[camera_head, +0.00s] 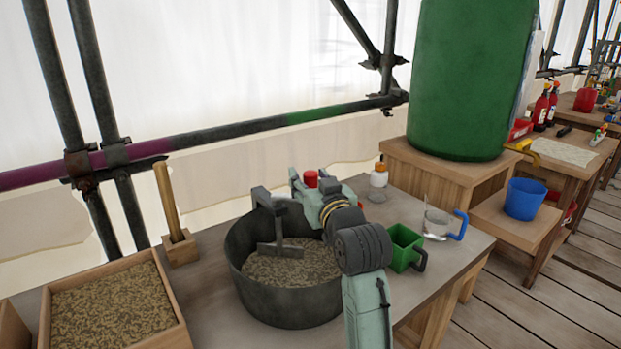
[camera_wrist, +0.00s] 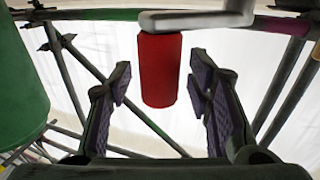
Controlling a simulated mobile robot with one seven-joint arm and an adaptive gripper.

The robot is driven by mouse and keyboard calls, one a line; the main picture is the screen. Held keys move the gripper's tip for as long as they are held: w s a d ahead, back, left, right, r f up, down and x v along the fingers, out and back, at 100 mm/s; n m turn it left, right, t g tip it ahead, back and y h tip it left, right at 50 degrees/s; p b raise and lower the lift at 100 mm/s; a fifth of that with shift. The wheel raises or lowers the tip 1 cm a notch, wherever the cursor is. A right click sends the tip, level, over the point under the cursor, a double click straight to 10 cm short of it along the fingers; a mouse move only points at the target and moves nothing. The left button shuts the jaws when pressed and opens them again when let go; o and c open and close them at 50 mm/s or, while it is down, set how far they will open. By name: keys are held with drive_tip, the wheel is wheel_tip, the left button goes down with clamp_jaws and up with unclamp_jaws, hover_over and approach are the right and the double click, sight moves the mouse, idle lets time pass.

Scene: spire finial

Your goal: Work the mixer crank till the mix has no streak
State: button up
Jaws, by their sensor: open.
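The mixer is a dark round tub (camera_head: 290,308) on the wooden bench, with a grey paddle (camera_head: 266,232) reaching into it. The mix (camera_head: 300,268) is speckled grey-brown; I cannot tell streaks from grains at this size. The crank's red handle (camera_wrist: 160,70) hangs upright from a light grey crank arm (camera_wrist: 195,20) in the wrist view. My gripper (camera_wrist: 161,85) is open, with one finger on each side of the red handle and a visible gap to both. In the head view my arm reaches over the tub's right side, partly hiding its rim.
A tray of speckled grains (camera_head: 110,305) and a wooden block with an upright handle (camera_head: 168,200) stand left. A green square mug (camera_head: 402,245), a clear jug (camera_head: 437,225) and a small bottle (camera_head: 378,180) stand right. A scaffold rail (camera_head: 240,132) runs behind.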

drive_tip(key=shift+c, duration=0.2)
clamp_jaws()
idle(0.3)
idle(0.3)
